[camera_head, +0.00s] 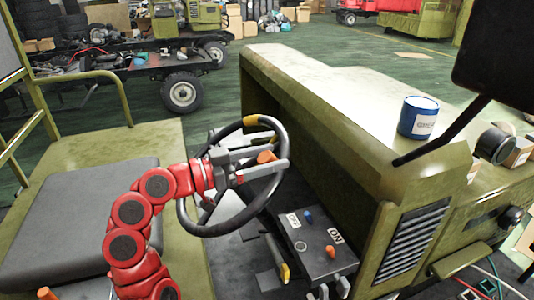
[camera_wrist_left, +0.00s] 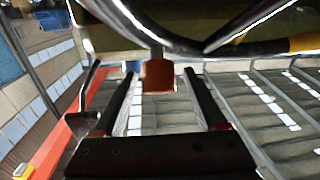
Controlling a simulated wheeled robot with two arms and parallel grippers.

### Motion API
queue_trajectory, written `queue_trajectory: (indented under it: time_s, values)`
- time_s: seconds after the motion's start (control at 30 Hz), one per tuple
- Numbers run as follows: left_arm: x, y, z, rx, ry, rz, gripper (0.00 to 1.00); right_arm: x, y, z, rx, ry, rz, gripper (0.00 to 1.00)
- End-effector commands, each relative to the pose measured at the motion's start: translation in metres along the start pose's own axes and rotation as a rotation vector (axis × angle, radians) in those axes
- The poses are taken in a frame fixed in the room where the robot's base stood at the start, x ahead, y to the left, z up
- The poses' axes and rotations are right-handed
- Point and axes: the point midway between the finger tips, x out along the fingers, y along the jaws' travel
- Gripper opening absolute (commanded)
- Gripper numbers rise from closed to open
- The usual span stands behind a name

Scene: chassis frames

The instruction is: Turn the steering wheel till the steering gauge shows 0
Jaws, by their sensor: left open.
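The steering wheel (camera_head: 183,210) is a dark ring tilted in front of the seat, with a yellow mark on its upper rim. An orange knob (camera_head: 266,157) stands on the wheel's right side. In the left wrist view the knob (camera_wrist_left: 158,77) looks red-brown, and the wheel rim (camera_wrist_left: 180,45) crosses the top. My left gripper (camera_head: 282,156) reaches across the wheel with its fingers on either side of the knob. It is open, with visible gaps between both fingers and the knob in the left wrist view. I cannot make out the steering gauge. My right gripper is not in view.
A control panel (camera_head: 318,252) with OFF and ON labels, a blue knob and an orange knob lies right of the wheel. Levers (camera_head: 284,272) stand below it. The green hood (camera_head: 330,110) carries a blue can (camera_head: 418,117). The grey seat (camera_head: 75,215) is at left.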

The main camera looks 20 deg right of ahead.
Motion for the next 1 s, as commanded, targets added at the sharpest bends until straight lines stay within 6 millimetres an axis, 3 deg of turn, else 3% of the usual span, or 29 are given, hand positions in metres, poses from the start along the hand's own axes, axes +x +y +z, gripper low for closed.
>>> queue_trajectory:
  time_s: [0.17,0.2,0.6,1.0]
  values:
    - [0.0,-0.0002,0.0006,0.0,-0.001,0.0,0.74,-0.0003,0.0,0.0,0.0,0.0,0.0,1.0]
    - [-0.0001,-0.0002,0.0007,-0.001,-0.001,0.0,0.7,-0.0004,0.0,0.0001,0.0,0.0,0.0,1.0]
    - [-0.0003,-0.0003,0.0007,-0.001,-0.001,0.0,0.0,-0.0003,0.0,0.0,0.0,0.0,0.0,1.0]
    - [-0.0004,-0.0003,0.0008,-0.001,-0.001,0.0,0.0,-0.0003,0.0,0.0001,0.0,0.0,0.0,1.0]
